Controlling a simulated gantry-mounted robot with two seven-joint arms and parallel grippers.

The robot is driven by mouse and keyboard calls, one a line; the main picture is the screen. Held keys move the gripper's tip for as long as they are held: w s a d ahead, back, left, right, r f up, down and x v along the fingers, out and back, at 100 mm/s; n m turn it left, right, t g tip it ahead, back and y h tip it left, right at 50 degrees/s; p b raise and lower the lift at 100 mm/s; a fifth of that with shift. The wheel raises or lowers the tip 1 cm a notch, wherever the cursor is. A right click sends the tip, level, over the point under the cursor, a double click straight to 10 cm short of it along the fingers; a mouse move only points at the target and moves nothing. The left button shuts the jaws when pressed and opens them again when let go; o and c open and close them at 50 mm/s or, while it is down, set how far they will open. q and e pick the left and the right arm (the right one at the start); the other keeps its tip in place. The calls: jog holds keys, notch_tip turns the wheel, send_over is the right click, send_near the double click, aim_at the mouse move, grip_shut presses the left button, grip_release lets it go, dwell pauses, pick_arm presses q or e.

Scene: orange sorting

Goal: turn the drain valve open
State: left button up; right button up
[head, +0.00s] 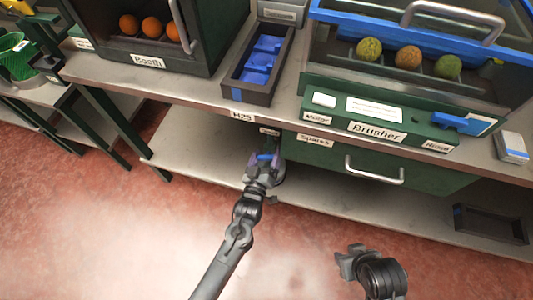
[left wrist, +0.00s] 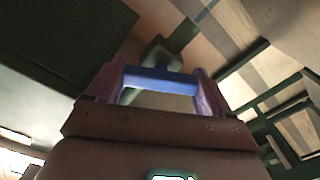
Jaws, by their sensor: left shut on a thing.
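The drain valve's blue handle (head: 264,157) shows under the bench's front edge in the head view, below a small tag. My left gripper (head: 264,160) is shut on it. In the left wrist view the blue handle (left wrist: 160,80) lies crosswise between the two purplish fingers of my left gripper (left wrist: 160,84), with a dark green valve body (left wrist: 158,52) behind it. The fingers and wrist hide part of the valve in the head view. My right gripper (head: 350,262) is empty above the floor at the lower right; its finger gap is unclear.
A green drawer (head: 420,175) is right of the valve. A dark bin (head: 490,222) sits on the lower shelf.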

pick_arm(q)
jog(key=shift+n, duration=0.5)
jog(key=shift+p, duration=0.3)
jog(key=o, duration=0.9)
jog(key=shift+s, duration=0.1)
jog(key=shift+s+a, duration=0.1)
jog(key=shift+s, duration=0.2)
jog(key=shift+p+v, duration=2.4)
jog(key=shift+v, duration=2.65)
